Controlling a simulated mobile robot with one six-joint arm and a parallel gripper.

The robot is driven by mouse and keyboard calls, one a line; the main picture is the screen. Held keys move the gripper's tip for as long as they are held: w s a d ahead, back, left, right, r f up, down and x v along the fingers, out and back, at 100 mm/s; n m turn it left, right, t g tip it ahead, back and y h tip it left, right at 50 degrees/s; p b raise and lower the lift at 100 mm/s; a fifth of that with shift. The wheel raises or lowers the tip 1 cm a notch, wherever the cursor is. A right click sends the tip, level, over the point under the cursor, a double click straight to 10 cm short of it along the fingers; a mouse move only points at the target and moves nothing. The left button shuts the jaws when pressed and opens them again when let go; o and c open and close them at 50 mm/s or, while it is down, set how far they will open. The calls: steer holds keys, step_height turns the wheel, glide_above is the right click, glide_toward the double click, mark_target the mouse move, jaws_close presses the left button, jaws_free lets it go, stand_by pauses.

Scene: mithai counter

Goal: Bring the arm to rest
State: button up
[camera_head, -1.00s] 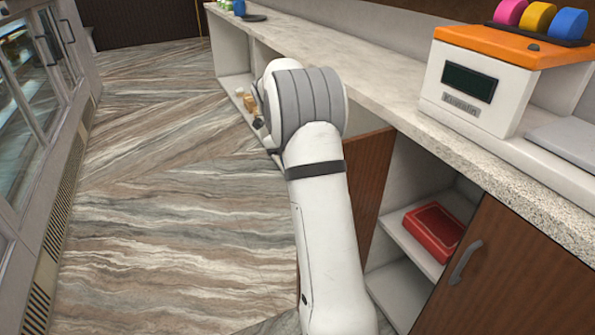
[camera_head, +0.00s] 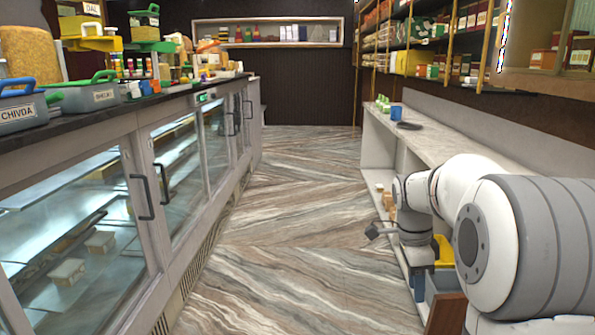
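My arm reaches in from the right edge in the head view, bent over the right-hand counter's front side. My gripper (camera_head: 417,270) is at the arm's far end, beside the open shelves under that counter. It appears to point downward. It is small and partly merges with the shelf parts behind it, so I cannot tell whether its fingers are open or shut, or whether anything is between them.
The right counter (camera_head: 440,150) carries a blue cup (camera_head: 396,113) and a dark flat item. A yellow object (camera_head: 443,251) shows behind the wrist. A glass display case (camera_head: 70,240) lines the left. The striped floor (camera_head: 300,220) between is clear.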

steer(key=s+a+r+n+t+p, duration=0.1)
steer(key=s+a+r+n+p, duration=0.2)
steer(key=s+n, duration=0.3)
steer(key=s+a+r+n+t+y+p, duration=0.1)
steer(key=s+a+r+n+p, duration=0.3)
steer(key=s+r+n+p, duration=0.1)
steer(key=s+a+r+n+t+p, duration=0.2)
steer(key=s+a+r+n+p, duration=0.1)
steer(key=s+n, duration=0.5)
steer(key=shift+a+r+y+p, duration=0.3)
steer(key=shift+r+p, duration=0.15)
steer(key=shift+p, duration=0.1)
